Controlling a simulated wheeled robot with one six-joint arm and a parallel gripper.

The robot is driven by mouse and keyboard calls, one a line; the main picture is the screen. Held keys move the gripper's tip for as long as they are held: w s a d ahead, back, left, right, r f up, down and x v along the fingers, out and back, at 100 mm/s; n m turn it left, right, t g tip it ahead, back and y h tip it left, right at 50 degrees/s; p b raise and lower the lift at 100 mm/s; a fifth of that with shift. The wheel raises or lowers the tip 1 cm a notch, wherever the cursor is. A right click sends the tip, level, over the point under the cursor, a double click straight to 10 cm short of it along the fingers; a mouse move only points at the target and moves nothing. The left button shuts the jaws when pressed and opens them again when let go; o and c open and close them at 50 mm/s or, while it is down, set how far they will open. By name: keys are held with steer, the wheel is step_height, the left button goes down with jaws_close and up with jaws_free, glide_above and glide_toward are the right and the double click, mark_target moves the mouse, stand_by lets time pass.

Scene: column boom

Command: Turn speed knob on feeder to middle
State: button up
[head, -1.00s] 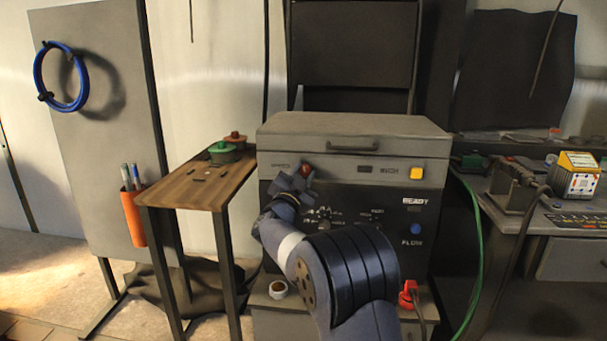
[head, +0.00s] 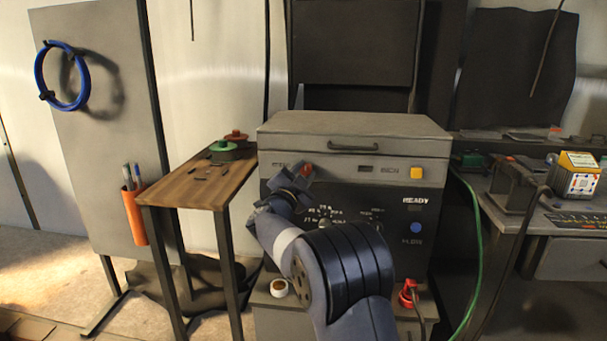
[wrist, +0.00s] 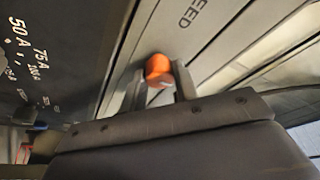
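The speed knob, an orange-red round knob (head: 306,170), is on the upper left front of the grey feeder (head: 352,124). In the wrist view the knob (wrist: 158,67) shows at the fingertips, beside a label ending in "EED" (wrist: 190,12). My gripper (head: 302,177) is at the feeder's front, just below and left of the knob. In the wrist view my gripper (wrist: 160,75) has its two fingers apart, one on each side of the knob. Firm contact cannot be made out. The knob's pointer is not readable.
A yellow button (head: 416,173) and a blue button (head: 415,228) are on the machine's right. A wooden side table (head: 195,187) with green and red lidded pots stands close on the left. A red plug (head: 407,293) with a cable is low at the front.

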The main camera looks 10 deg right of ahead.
steer(key=o, duration=0.4)
steer(key=shift+o, duration=0.2)
steer(key=v, duration=1)
steer(key=shift+s+a+p, duration=0.2)
steer(key=shift+s+p, duration=0.1)
steer(key=shift+w+f, duration=0.1)
steer(key=x, duration=1)
steer(key=shift+w+d+b, duration=0.25)
steer(key=shift+d+b, duration=0.05)
steer(key=shift+b, duration=0.1)
steer(key=shift+n, duration=0.3)
